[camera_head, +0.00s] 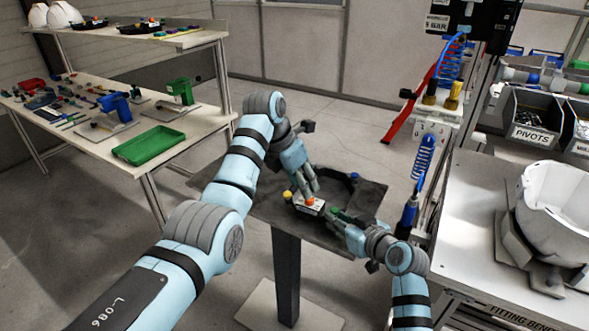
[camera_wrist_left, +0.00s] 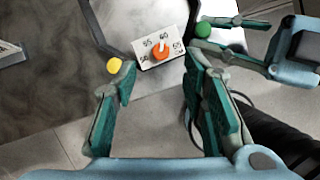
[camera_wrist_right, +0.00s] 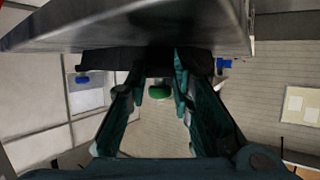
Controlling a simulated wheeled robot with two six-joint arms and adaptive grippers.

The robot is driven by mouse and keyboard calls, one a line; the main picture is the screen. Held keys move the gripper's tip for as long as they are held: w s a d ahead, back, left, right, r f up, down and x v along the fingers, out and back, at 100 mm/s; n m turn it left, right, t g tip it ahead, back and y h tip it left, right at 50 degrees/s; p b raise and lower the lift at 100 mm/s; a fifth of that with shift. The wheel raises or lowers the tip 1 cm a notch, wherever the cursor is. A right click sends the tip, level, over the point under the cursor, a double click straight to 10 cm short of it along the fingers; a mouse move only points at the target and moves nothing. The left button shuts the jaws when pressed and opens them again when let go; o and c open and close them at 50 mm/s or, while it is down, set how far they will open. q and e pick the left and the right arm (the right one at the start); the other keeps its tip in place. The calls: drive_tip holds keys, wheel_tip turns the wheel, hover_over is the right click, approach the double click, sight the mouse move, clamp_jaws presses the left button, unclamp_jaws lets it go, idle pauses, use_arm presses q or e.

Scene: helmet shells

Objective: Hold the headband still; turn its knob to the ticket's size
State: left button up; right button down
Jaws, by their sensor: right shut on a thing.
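The dark headband (camera_head: 349,187) lies on a dark pedestal table (camera_head: 270,208). Its white dial plate (camera_wrist_left: 146,66) bears printed sizes and an orange knob (camera_wrist_left: 160,51), also visible in the head view (camera_head: 309,201). The knob's exact setting is hard to read. My left gripper (camera_wrist_left: 161,72) is open above the dial, fingers apart and apparently clear of the knob. My right gripper (camera_head: 343,222) is shut on the headband near the green ball. I cannot make out a ticket.
A workbench (camera_head: 95,145) with a green tray (camera_head: 148,146) and small parts stands at the left. A blue coiled hose tool (camera_head: 410,210) hangs close to my right arm.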

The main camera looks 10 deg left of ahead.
use_arm(q)
drive_tip(key=v, duration=0.6)
use_arm(e)
drive_tip(key=c, duration=1.3)
unclamp_jaws()
